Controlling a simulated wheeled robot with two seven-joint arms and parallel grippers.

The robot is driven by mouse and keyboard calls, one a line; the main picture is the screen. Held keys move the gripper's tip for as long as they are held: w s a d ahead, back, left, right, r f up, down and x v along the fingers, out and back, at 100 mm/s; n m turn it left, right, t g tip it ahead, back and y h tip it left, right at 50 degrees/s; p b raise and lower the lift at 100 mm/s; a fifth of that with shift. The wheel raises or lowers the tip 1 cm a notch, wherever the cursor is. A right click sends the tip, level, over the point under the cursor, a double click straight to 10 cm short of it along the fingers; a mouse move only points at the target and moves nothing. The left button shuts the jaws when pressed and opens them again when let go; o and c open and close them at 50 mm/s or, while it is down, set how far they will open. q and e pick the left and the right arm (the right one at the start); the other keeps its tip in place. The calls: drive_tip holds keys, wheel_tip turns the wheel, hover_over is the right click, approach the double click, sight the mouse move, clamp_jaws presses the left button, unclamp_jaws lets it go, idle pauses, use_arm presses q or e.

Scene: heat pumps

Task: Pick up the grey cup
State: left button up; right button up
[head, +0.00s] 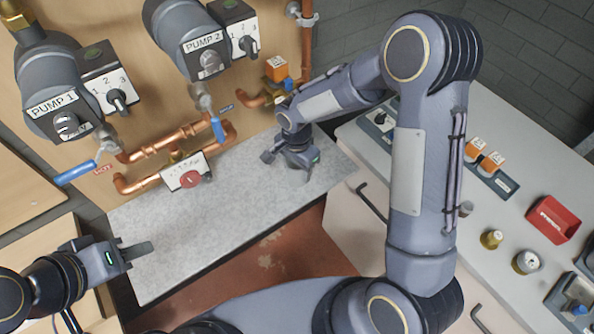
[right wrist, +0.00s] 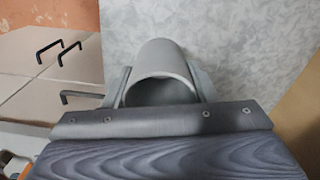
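The grey cup (right wrist: 165,60) shows in the right wrist view between the two fingers of my right gripper (right wrist: 160,75). Its round opening faces the camera, and pale countertop lies behind it. One finger is on each side, very close to the cup's wall; I cannot tell whether they press on it. In the head view my right gripper (head: 290,162) is low over the grey countertop, below the pumps, and the cup cannot be made out there. My left gripper (head: 138,251) is over the counter's left front edge, away from the cup, and its finger gap cannot be seen.
Copper pipes with a red-knobbed valve box (head: 187,174) and a blue lever (head: 218,129) stand close behind the countertop (head: 200,235). Pump 1 (head: 52,90) and Pump 2 (head: 190,40) are above. A white counter (head: 480,215) at right holds a red box (head: 553,220) and small fittings.

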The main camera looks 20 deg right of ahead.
drive_tip(key=shift+c, duration=1)
drive_tip(key=shift+r, duration=0.1)
